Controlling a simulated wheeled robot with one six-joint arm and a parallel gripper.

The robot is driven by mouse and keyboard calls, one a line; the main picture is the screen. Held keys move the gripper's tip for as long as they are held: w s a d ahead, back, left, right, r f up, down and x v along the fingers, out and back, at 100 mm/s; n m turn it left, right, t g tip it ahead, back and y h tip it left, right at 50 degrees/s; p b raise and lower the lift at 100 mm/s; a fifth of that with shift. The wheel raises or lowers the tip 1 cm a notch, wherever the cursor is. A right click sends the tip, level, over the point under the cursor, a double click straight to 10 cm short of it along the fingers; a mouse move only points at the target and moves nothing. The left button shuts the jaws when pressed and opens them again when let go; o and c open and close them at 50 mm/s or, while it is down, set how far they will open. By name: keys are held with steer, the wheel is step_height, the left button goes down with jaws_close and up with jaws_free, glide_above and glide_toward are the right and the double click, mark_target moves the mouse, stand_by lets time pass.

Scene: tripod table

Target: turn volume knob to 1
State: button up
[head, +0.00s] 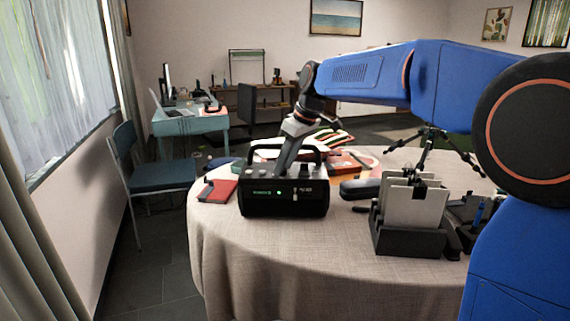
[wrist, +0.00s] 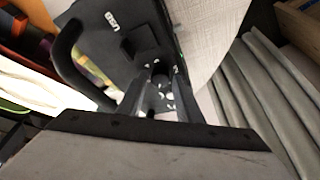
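A black box-shaped device (head: 283,202) with a lit green display and a carry handle stands near the table's front left edge. Small knobs (head: 258,173) show along its top in the head view; which one is the volume knob I cannot tell. My gripper (head: 281,172) reaches down to the device's top. In the wrist view my gripper (wrist: 166,73) has its two fingers apart, one each side of a small dark part on the device (wrist: 112,45), near white markings. Whether they touch that part is too dark to tell. The knob's setting is not readable.
The round cloth-covered table (head: 290,268) also holds a red notebook (head: 217,191) left of the device. A black case (head: 361,187) and a dark organizer (head: 408,238) with grey panels stand to the right. Open cloth lies in front.

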steer(key=v, duration=1.7)
steer(key=shift+d, duration=0.1)
steer(key=s+d+f+m+h, duration=0.1)
steer(key=s+d+f+m, duration=0.2)
steer(key=s+f, duration=0.7)
steer(key=s+d+f+m+t+h, duration=0.1)
steer(key=s+d+f+m, duration=0.3)
steer(key=s+d+f, duration=0.3)
steer(key=s+d+f+m+t+h, duration=0.1)
steer(key=s+d+f+m, duration=0.2)
steer(key=s+f, duration=1.1)
steer(key=s+d, duration=0.3)
steer(key=shift+s+f+h, duration=0.15)
steer(key=shift+f+h, duration=0.25)
